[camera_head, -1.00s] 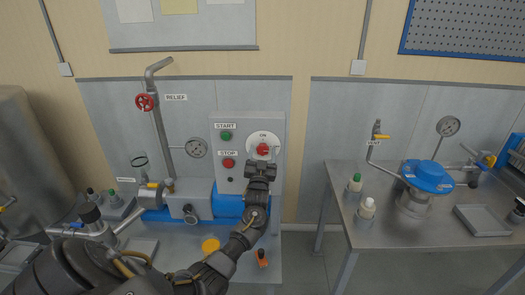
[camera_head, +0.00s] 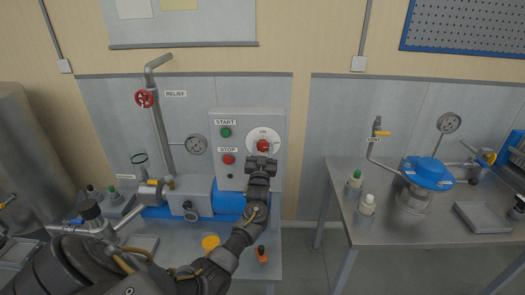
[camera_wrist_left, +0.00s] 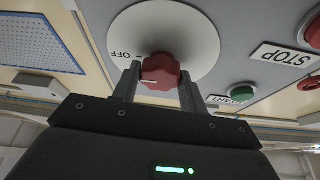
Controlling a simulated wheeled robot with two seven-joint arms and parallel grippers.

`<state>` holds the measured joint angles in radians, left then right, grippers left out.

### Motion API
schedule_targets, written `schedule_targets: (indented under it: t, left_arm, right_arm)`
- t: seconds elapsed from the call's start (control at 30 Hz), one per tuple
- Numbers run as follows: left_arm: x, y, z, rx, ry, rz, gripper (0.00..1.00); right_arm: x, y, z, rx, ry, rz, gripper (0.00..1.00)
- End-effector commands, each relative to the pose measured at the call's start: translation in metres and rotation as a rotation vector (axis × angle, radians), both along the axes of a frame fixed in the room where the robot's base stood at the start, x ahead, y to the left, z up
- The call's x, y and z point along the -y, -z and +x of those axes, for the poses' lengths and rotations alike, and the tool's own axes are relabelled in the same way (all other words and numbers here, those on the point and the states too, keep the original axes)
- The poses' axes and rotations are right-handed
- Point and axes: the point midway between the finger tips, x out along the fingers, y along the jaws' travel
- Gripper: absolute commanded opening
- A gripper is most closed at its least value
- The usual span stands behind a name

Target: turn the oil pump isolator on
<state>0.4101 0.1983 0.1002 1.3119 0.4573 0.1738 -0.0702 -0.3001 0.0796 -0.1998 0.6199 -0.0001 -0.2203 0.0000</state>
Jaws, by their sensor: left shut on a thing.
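The oil pump isolator is a red knob (camera_head: 263,145) on a round white plate marked ON at the top and OFF at the right, on the grey control panel (camera_head: 227,181). My left gripper (camera_head: 262,157) reaches up to it from below. In the left wrist view the gripper's two fingers (camera_wrist_left: 160,78) are shut on the sides of the red knob (camera_wrist_left: 160,68). A pale line on the knob points to the left there, below the OFF mark. The ON mark is hidden in that view. My right gripper is not in view.
A green START button (camera_head: 226,132) and a red STOP button (camera_head: 228,160) are left of the knob. The blue pump (camera_head: 228,203) stands below the panel. A bench (camera_head: 415,236) with bottles and a blue-lidded vessel (camera_head: 430,172) is at the right.

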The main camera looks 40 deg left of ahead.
Motion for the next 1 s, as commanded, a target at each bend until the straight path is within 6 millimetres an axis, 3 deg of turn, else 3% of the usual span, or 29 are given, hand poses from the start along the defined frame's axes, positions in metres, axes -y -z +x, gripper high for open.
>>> schedule_targets:
  t: [1.0]
  left_arm:
    - [0.003, 0.003, 0.002, 0.535, 0.001, -0.705, 0.20]
  right_arm:
    - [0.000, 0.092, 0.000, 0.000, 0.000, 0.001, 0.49]
